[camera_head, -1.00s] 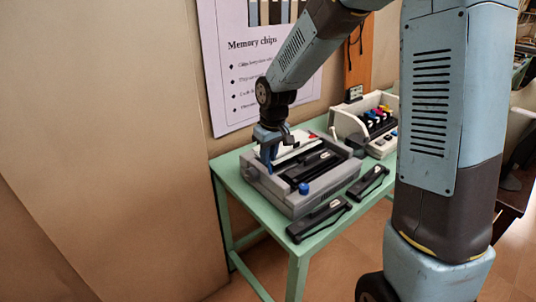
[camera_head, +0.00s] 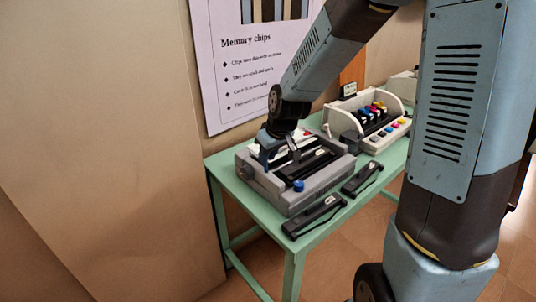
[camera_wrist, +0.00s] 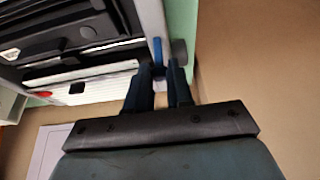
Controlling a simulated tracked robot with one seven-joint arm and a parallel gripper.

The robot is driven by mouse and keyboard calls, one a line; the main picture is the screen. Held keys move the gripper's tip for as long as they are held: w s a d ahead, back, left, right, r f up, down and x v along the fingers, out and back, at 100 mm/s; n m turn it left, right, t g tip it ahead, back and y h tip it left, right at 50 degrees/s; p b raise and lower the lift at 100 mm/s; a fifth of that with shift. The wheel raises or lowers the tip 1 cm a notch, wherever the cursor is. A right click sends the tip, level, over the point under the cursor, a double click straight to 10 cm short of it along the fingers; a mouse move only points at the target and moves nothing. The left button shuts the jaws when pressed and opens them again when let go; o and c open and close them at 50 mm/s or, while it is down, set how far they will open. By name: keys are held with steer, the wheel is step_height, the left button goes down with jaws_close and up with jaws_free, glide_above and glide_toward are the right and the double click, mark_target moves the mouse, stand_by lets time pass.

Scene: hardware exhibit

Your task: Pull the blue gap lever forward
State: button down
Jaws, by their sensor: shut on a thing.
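The blue gap lever (camera_wrist: 157,50) shows in the wrist view as a narrow blue bar at the side edge of the grey printer. My gripper (camera_wrist: 163,72) is shut on its near end, with one dark finger on each side. In the head view my gripper (camera_head: 264,158) is at the left side of the grey printer (camera_head: 292,205), pointing down. There the lever is mostly hidden by the fingers. A separate round blue knob (camera_head: 299,186) sits at the printer's front corner.
Two black cartridges (camera_head: 315,217) (camera_head: 362,179) lie on the green table (camera_head: 297,247) in front of the printer. A white machine with coloured caps (camera_head: 372,124) stands to the right at the back. The wall with a poster (camera_head: 250,75) is close behind.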

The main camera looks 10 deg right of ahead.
steer(key=shift+s+d+f+t+y, duration=0.15)
steer(key=shift+s+d+t+y, duration=0.3)
steer(key=shift+t, duration=0.15)
stand_by(1.1)
steer(key=c, duration=1)
jaws_free()
steer(key=shift+a, duration=0.1)
steer(key=v, duration=1.3)
steer(key=shift+r, duration=0.3)
steer(key=shift+s, duration=0.1)
